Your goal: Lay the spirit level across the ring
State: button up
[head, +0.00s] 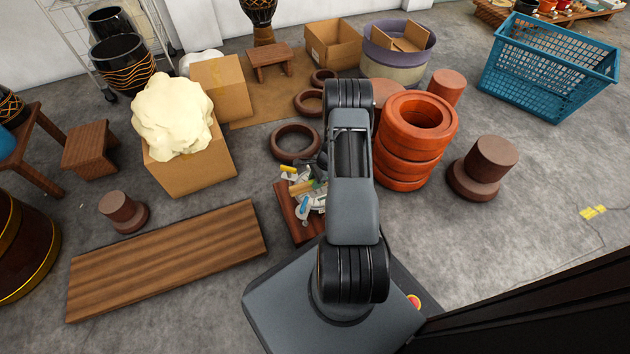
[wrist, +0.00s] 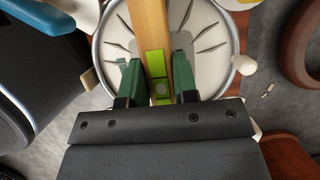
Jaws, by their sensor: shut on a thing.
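The spirit level (wrist: 154,28) is a pale wooden bar with a bright green vial window, seen in the wrist view. My gripper (wrist: 158,68) is shut on it, with one dark green finger on each side. The bar runs away from me above a round pale dish with a metal rim (wrist: 96,50); I cannot tell whether they touch. In the head view my arm hides the gripper. Several brown rings lie flat on the floor there, the nearest ring (head: 295,143) left of my arm. Part of a brown ring (wrist: 297,45) shows at the right of the wrist view.
A red-brown tray (head: 287,208) holding a clutter of tools lies just left of my arm. A stack of orange rings (head: 405,165) stands close on the right. A carton (head: 190,175) with a cream lump and a wooden board (head: 165,260) are on the left.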

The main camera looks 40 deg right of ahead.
jog(key=shift+f, duration=0.25)
dwell(0.3)
jog(key=o, duration=1.1)
jog(key=shift+c, duration=0.2)
jog(key=p+v, duration=0.5)
jog(key=v, duration=0.8)
jog(key=shift+d+r+p, duration=0.2)
jog(key=shift+r+p, duration=0.1)
jog(key=shift+r, duration=0.05)
